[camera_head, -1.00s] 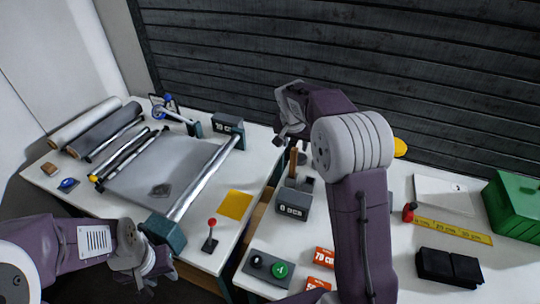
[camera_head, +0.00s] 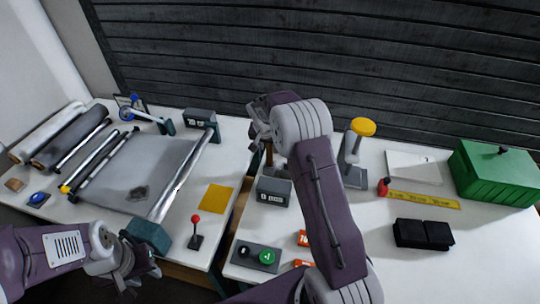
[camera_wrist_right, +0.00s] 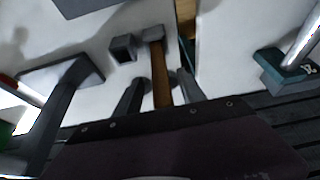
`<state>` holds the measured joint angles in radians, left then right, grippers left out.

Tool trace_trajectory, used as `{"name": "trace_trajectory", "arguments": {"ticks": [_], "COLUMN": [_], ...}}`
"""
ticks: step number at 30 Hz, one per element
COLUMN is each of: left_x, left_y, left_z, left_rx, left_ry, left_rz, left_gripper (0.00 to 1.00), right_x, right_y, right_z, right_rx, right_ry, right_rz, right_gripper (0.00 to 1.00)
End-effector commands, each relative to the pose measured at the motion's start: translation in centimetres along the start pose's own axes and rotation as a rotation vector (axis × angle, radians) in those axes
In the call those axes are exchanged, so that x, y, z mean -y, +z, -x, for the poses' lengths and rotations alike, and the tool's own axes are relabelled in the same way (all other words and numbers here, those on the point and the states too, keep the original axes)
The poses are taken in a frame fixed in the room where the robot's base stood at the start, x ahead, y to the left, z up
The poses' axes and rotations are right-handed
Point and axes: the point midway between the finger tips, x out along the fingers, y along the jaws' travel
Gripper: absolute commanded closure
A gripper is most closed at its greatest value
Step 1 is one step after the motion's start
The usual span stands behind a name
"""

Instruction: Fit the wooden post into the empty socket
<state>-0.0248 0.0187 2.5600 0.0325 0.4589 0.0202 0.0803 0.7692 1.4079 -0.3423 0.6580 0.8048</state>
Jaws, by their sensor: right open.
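The wooden post (camera_wrist_right: 161,88) is brown and slim. In the right wrist view its far end meets a grey square socket (camera_wrist_right: 152,34). A second grey socket (camera_wrist_right: 123,49) beside it looks empty. My right gripper (camera_wrist_right: 160,82) is open, with one finger on each side of the post; I cannot tell whether either touches it. In the head view only a short piece of the post (camera_head: 268,156) shows below my right gripper (camera_head: 257,142), and the sockets are largely hidden. My left gripper (camera_head: 127,280) is at the lower left, away from the post; its jaw opening is unclear.
A grey counter box (camera_head: 273,190) stands just in front of the post. A yellow-topped grey stand (camera_head: 354,150) is to the right. A red-knobbed lever (camera_head: 195,232) and a button panel (camera_head: 257,256) stand nearer. A gap (camera_head: 234,215) separates the two tables.

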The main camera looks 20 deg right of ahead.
Motion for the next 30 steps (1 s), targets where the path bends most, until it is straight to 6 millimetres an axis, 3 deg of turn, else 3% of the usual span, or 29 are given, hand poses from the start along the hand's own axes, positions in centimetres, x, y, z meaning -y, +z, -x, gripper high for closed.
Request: {"name": "trace_trajectory", "arguments": {"ticks": [3,9,14,15,23,30], "left_x": [0.0,0.0,0.0,0.0,0.0,-0.1], "left_y": [0.0,0.0,0.0,0.0,0.0,-0.4], "left_z": [0.1,0.1,0.1,0.1,0.2,3.8], "left_rx": [0.000,0.000,0.000,0.000,0.000,0.000], "left_ry": [0.000,0.000,0.000,0.000,0.000,0.000], "left_rz": [0.000,0.000,0.000,0.000,0.000,0.000], "left_gripper": [0.64,0.64,0.64,0.64,0.64,0.64], "right_x": [0.0,0.0,0.0,0.0,0.0,-0.8], "right_y": [0.0,0.0,0.0,0.0,-0.1,-2.1], "right_z": [-1.1,-1.2,-1.1,-1.1,-1.0,2.9], "right_rx": [0.000,-0.001,-0.001,-0.001,-0.001,-0.002], "right_ry": [0.000,-0.001,-0.001,-0.001,-0.001,-0.003], "right_rz": [0.000,-0.001,-0.001,-0.001,-0.001,0.001], "right_gripper": [0.53,0.53,0.97,1.00,1.00,1.00]}}
